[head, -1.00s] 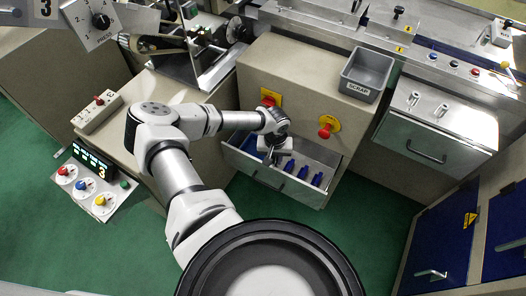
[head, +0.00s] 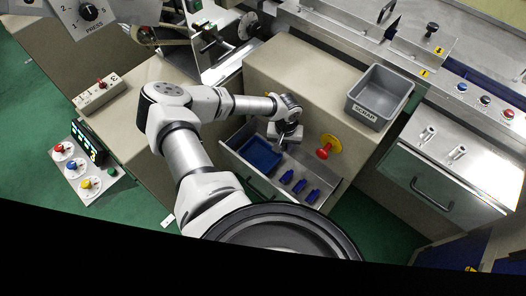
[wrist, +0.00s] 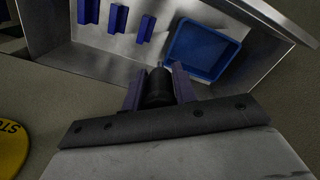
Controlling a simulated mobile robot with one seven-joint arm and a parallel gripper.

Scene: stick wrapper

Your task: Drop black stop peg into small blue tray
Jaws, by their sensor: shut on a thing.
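My gripper (wrist: 158,90) is shut on the black stop peg (wrist: 159,86), which sits upright between two purple-blue fingers. The small blue tray (wrist: 203,50) lies in the open drawer, ahead and to the right of the peg in the wrist view. It looks empty. In the head view, the tray (head: 260,154) lies at the left end of the drawer, and my gripper (head: 284,143) is above the drawer by the tray's right side, close to the cabinet. The peg is hard to make out there. The peg's exact height above the drawer cannot be told.
The metal drawer (head: 236,163) has raised walls. Three blue holders (head: 299,185) stand in it right of the tray. A red knob on a yellow disc (head: 327,146) sticks out of the cabinet front. A grey scrap bin (head: 378,98) stands on top.

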